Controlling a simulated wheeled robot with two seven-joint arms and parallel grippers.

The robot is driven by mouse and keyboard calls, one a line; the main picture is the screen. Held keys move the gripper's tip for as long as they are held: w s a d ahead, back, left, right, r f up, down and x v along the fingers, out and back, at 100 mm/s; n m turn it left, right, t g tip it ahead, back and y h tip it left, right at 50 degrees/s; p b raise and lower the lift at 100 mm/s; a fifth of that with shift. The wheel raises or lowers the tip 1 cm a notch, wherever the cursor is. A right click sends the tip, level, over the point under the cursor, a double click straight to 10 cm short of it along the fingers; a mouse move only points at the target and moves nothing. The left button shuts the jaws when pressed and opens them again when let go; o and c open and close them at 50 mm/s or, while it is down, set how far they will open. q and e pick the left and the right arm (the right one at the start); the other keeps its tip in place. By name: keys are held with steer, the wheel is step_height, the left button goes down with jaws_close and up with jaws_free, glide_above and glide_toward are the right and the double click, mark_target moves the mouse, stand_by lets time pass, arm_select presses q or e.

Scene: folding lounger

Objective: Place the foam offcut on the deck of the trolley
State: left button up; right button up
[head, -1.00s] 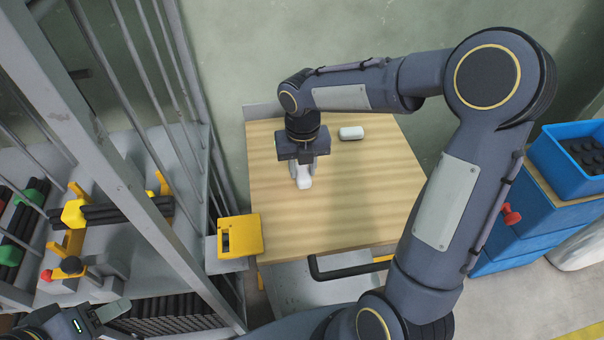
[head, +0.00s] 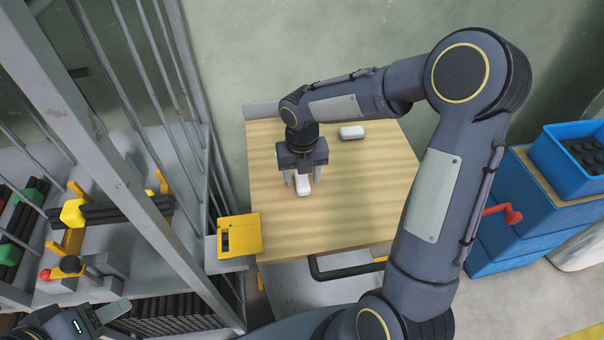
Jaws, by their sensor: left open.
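The trolley (head: 350,215) has a pale wooden deck and stands in the middle of the head view. A small white block (head: 303,187), apparently the foam offcut, lies on the deck towards its left side. My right gripper (head: 303,178) points down over it, with its fingers apart on either side of the block. My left gripper (head: 112,312) is open and empty at the bottom left corner, partly cut off by the frame.
A yellow box (head: 240,236) sits at the deck's front left corner. A grey barred rack (head: 150,190) with bundled black bars stands at the left. Blue drawers with a bin (head: 572,160) and red crank (head: 503,212) stand at the right.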

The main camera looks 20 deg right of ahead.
mark_target(302, 179)
step_height(302, 179, up, 12)
steer(key=p, duration=0.1)
steer(key=s+m+t+y, duration=0.2)
steer(key=s+m, duration=0.8)
steer(key=m, duration=0.7)
steer(key=s+m+t+y, duration=0.1)
steer(key=s+m+t, duration=0.2)
steer(key=s+m, duration=0.7)
steer(key=shift+s+a+r+m+t+y, duration=0.35)
steer(key=shift+r+m+y, duration=0.1)
steer(key=shift+m, duration=3.45)
